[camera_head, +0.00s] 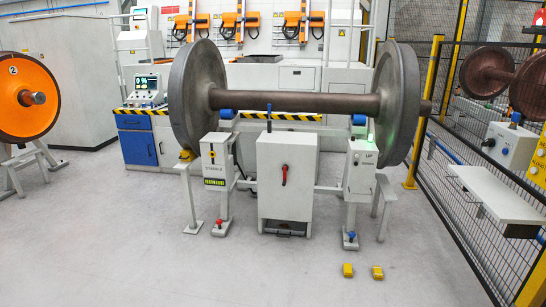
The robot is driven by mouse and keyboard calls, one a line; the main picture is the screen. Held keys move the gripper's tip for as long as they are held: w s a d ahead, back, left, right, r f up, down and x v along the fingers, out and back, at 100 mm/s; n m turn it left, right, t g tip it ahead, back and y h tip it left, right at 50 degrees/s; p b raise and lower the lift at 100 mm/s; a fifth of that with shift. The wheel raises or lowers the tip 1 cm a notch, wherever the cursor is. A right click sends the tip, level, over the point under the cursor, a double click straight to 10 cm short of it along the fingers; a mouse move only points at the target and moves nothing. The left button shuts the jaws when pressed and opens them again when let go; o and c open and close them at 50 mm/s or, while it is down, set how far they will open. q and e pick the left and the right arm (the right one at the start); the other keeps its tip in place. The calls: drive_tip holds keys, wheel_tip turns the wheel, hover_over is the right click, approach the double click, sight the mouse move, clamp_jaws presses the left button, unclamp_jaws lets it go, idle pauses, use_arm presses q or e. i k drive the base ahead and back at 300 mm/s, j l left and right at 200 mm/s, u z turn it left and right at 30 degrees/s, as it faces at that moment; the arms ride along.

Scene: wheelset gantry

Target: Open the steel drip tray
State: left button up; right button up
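I cannot make out with certainty which part is the steel drip tray. A grey cabinet (284,180) with a red handle (284,174) on its front stands under the axle of a wheelset (295,102). At the cabinet's foot is a small dark part (284,233), too small to tell what it is. A light grey flat panel (500,196) sticks out from the mesh fence at the right. Neither of my grippers shows in this view.
Grey posts carry a yellow-black box (214,160) and a box marked UP (362,168) beside the cabinet. Two yellow blocks (348,270) lie on the floor in front. A mesh fence (460,150) bounds the right. The front floor is otherwise clear.

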sight(272, 226)
drive_tip(key=i, duration=0.8)
drive_tip(key=i+u, duration=0.1)
drive_tip(key=i, duration=0.7)
drive_tip(key=i+l, duration=0.15)
drive_tip(key=i, duration=1.4)
drive_tip(key=i+l+u, duration=0.1)
drive_tip(key=i, duration=0.7)
